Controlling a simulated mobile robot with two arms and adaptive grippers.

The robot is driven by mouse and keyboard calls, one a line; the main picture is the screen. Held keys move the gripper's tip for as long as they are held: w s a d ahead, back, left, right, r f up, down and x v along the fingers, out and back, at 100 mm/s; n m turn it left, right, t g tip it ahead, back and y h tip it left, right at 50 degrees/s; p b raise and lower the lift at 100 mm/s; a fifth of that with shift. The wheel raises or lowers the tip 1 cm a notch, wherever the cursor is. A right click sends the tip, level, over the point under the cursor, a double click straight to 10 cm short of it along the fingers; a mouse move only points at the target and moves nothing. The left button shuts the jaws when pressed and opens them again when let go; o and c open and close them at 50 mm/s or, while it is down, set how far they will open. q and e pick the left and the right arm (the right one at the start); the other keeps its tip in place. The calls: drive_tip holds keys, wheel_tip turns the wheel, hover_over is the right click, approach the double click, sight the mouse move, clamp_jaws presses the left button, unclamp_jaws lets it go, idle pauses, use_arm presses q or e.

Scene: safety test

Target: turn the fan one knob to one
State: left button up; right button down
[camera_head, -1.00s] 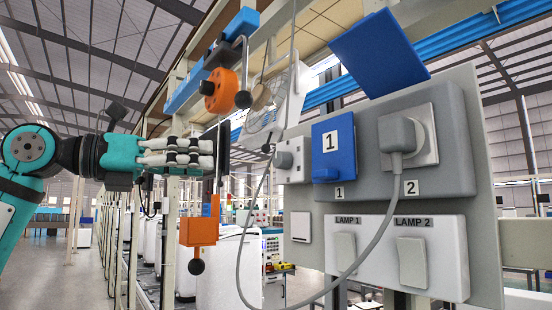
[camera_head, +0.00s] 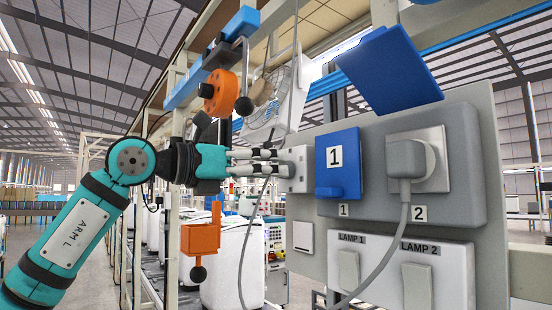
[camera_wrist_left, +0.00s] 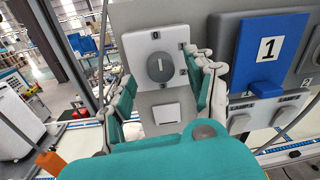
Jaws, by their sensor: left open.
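The fan knob (camera_wrist_left: 160,66) is a round grey dial with a short pale, roughly upright mark, on a white square plate (camera_wrist_left: 135,47) with small labels. In the head view the plate (camera_head: 299,158) is at the left end of the grey panel, and the fingertips hide the knob. My left gripper (camera_head: 283,162) reaches in from the left, level with the knob. In the wrist view its open fingers (camera_wrist_left: 165,76) stand to either side of the knob; I cannot tell whether they touch it. A fan (camera_head: 280,95) is mounted above the plate. My right gripper is not in view.
Right of the knob are a blue cover (camera_head: 337,158) marked 1, a grey plug (camera_head: 405,160) with a hanging cable, and the lamp switches (camera_head: 348,270). An orange box (camera_head: 201,238) hangs below my left arm. An orange wheel (camera_head: 220,92) is above it.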

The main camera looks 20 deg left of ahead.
use_arm(q)
drive_tip(key=x, duration=0.2)
drive_tip(key=shift+w+d+p, duration=0.15)
drive_tip(key=shift+w+p, duration=0.1)
drive_tip(key=shift+p, duration=0.05)
clamp_jaws()
drive_tip(key=shift+m, duration=0.4)
drive_tip(key=m+p, duration=0.2)
drive_tip(key=m, duration=0.8)
drive_tip(key=shift+s+r+y, duration=0.1)
drive_tip(key=shift+y, duration=0.3)
drive_tip(key=shift+m, duration=0.4)
